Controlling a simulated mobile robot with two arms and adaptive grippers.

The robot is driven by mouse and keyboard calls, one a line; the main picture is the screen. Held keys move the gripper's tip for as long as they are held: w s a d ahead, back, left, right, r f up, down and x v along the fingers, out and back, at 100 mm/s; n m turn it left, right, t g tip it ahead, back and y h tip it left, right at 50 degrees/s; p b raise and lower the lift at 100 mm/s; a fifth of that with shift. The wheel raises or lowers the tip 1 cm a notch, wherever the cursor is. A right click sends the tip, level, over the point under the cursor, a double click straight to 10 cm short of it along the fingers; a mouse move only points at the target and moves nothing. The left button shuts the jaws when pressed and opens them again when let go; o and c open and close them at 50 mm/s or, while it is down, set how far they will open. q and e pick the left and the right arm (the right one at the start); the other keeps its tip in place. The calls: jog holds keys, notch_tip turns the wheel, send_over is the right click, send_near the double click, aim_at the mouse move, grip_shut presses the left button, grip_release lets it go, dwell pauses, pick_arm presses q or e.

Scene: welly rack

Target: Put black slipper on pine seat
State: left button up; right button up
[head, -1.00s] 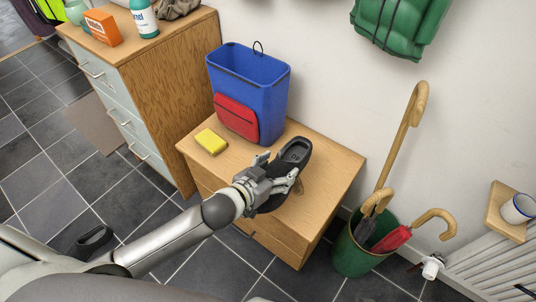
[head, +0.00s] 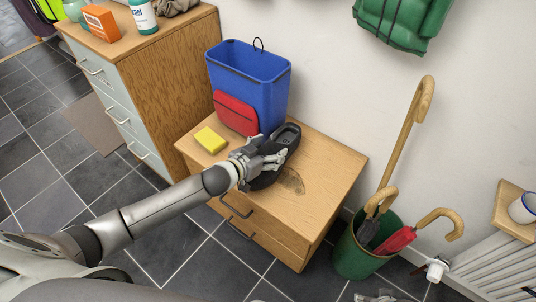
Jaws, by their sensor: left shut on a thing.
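The black slipper (head: 288,136) is at the pine seat (head: 325,172), a low wooden unit with drawers. My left gripper (head: 262,158) is shut on the slipper from its left side and partly covers it. The slipper lies lengthwise towards the wall, just right of the blue bin. It is on the seat top or barely above it; I cannot tell whether it touches. Part of what seems to be my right gripper (head: 375,296) shows at the bottom edge; its fingers are not clear.
A blue bin (head: 262,88) with a red pocket and a yellow sponge (head: 210,140) occupy the seat's left part. The seat's right part is clear. A green umbrella stand (head: 365,250) is right of the seat; a drawer cabinet (head: 165,75) is to its left.

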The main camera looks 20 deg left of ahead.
pick_arm(q)
jog(key=shift+w+f+b, duration=0.1)
jog(key=shift+f+b, duration=0.2)
jog(key=shift+f, duration=0.7)
jog(key=o, duration=1.4)
pick_arm(e)
notch_tip(320, 180, up, 3)
jog(key=shift+r, duration=0.1)
pick_arm(q)
jog(key=shift+a, duration=0.1)
